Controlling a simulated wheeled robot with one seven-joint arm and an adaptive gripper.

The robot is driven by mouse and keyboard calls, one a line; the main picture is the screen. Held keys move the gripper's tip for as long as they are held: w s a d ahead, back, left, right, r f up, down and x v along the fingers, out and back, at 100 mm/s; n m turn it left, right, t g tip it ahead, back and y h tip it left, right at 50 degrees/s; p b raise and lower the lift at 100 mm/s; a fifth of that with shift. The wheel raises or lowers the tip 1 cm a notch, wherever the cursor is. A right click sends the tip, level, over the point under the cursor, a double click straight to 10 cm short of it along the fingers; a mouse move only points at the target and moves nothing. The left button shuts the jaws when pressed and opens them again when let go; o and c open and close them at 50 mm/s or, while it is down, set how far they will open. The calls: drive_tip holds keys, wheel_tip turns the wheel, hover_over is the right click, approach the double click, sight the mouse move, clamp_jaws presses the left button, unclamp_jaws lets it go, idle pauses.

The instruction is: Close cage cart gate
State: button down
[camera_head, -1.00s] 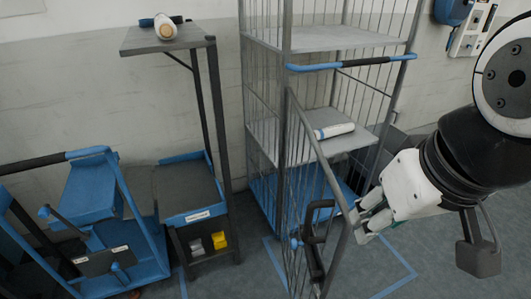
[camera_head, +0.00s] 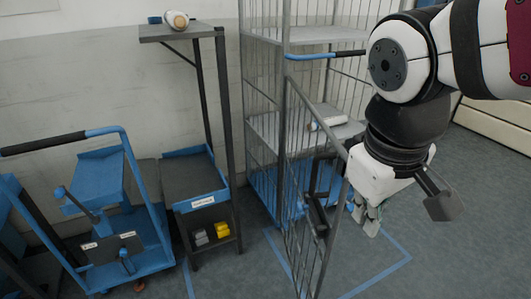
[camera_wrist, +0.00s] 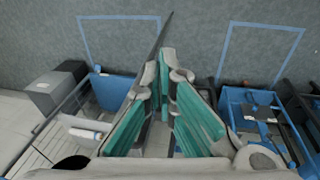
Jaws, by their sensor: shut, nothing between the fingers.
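The cage cart (camera_head: 284,150) is a tall grey wire cage with a blue base. Its mesh gate (camera_head: 303,200) hangs from the front post and stands swung open toward me, with a dark latch handle (camera_head: 318,205) in front of it. My gripper (camera_head: 366,218) is shut and empty, pointing down close to the right of the gate's free edge; I cannot tell whether they touch. In the wrist view, my gripper (camera_wrist: 165,62) has its green-padded fingers together at the tips, beside a thin dark bar (camera_wrist: 158,38), likely the gate's top rail.
A white roll (camera_head: 328,123) lies on the cart's middle shelf. A grey-blue stand (camera_head: 195,185) with another roll (camera_head: 177,20) on top is to the left, and a blue trolley (camera_head: 150,262) stands further left. Blue lines (camera_head: 385,275) mark open floor at front right.

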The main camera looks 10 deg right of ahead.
drive_tip(key=w+a+f+n+g+h+b, duration=0.15)
drive_tip(key=w+a+f+n+b, duration=0.4)
drive_tip(key=f, duration=0.65)
drive_tip(key=w+a+f+n+h+b, duration=0.2)
drive_tip(key=w+f+n+h+b, duration=0.15)
drive_tip(key=w+f+b, duration=0.55)
drive_tip(key=w+a+f+n+h+b, duration=0.2)
drive_tip(key=w+a+f+n+b, duration=0.25)
drive_tip(key=f, duration=0.95)
drive_tip(key=b, duration=0.3)
approach(314, 259)
drive_tip(key=shift+n, duration=0.45)
drive_tip(key=shift+x, duration=2.35)
drive_tip(key=shift+a+f, duration=0.15)
